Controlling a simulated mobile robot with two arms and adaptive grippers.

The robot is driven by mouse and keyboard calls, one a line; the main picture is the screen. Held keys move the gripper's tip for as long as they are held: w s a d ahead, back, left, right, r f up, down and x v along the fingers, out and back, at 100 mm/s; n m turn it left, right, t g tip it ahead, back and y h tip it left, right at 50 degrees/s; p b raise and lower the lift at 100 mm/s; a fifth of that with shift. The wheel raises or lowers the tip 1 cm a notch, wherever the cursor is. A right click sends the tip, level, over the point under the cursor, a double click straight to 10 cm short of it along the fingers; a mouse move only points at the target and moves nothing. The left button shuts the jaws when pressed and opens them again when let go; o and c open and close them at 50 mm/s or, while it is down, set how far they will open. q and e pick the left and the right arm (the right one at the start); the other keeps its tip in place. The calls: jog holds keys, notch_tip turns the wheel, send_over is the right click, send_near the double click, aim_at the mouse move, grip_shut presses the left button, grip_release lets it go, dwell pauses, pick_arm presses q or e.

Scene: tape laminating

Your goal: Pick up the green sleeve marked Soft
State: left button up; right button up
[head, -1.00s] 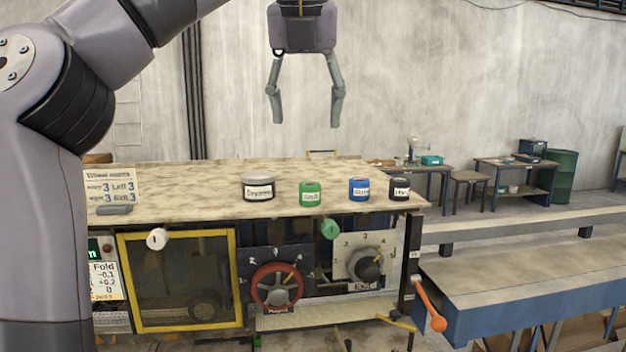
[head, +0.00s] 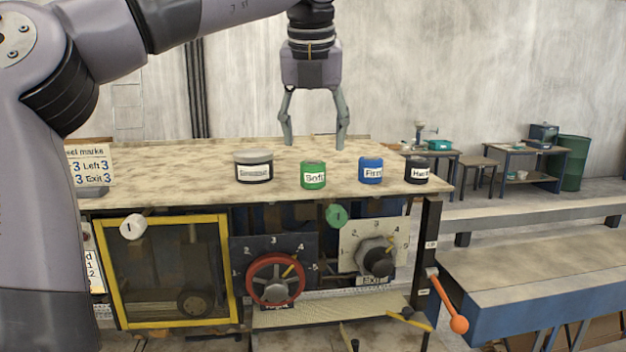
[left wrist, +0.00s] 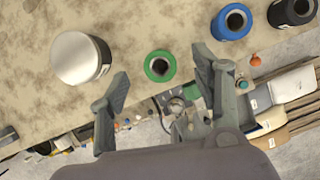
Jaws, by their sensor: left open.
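The green sleeve (head: 313,174) marked "Soft" stands upright on the bench top (head: 210,178), near its front edge. In the left wrist view the green sleeve (left wrist: 160,66) is seen from above, a dark hole in its middle. My left gripper (head: 314,143) is open and empty, with its fingers pointing down above the sleeve's level in the head view. In the left wrist view the sleeve lies beyond and between the open fingertips (left wrist: 160,80), not touched. My right gripper is not in view.
A larger grey-topped container (head: 253,166) stands left of the green sleeve. A blue sleeve (head: 370,170) and a black sleeve (head: 417,170) stand to its right. A card with marks (head: 92,168) stands at the bench's left. Dials and a red handwheel (head: 275,279) sit below the front edge.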

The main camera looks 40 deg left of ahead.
aim_at(313, 165)
pick_arm(q)
jog(key=shift+w+a+f, duration=0.1)
jog(key=shift+w+f, duration=0.05)
jog(key=shift+f, duration=0.65)
jog(key=f, duration=0.1)
jog(key=f+p, duration=0.2)
jog(key=f, duration=0.1)
jog(key=shift+w+a, duration=0.1)
jog(key=shift+a, duration=0.2)
jog(key=shift+w+a+f, duration=0.15)
jog(key=shift+w+f, duration=0.05)
jog(key=shift+f, duration=0.15)
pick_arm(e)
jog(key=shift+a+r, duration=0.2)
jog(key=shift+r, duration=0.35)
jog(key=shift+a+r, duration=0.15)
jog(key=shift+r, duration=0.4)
pick_arm(q)
jog(key=shift+c, duration=0.3)
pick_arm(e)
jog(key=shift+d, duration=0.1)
pick_arm(q)
jog(key=shift+s+r, duration=0.1)
jog(key=shift+c, duration=1.3)
jog(key=c, duration=1)
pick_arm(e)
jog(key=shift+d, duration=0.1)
